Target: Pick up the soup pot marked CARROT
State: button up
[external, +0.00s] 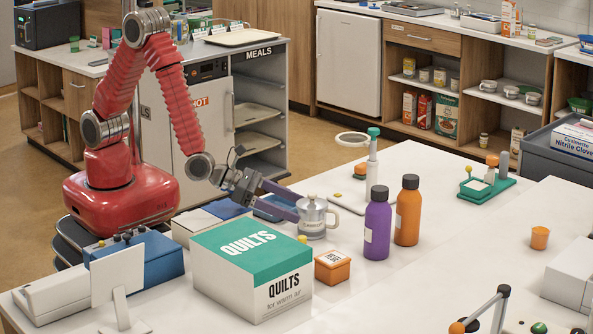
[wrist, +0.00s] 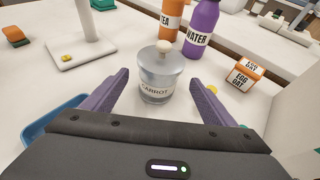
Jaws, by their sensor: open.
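The soup pot (external: 313,222) is a clear, greyish lidded pot with a side handle, standing upright on the white table. In the wrist view the pot (wrist: 160,72) shows a CARROT label and a pale round knob on its lid. My gripper (external: 303,209) is open, with its purple fingers reaching toward the pot from the left in the external view. In the wrist view the fingertips (wrist: 159,77) stand on either side of the pot, with visible gaps. The pot's lower back is hidden.
Purple (external: 377,224) and orange (external: 407,212) bottles stand right of the pot. A small orange box (external: 332,267) and a large QUILTS box (external: 252,265) stand in front. A stand with a green top (external: 373,165) is behind. A blue tray (external: 272,207) lies near my gripper.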

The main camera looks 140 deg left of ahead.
aim_at(313, 193)
jog(key=shift+w+a+f, duration=0.25)
jog(key=shift+w+a, duration=0.15)
jog(key=shift+w, duration=0.1)
jog(key=shift+x, duration=2.6)
jog(key=shift+f, duration=0.1)
jog(key=shift+c, duration=0.5)
jog(key=c, duration=1.3)
jog(key=shift+r, duration=5.05)
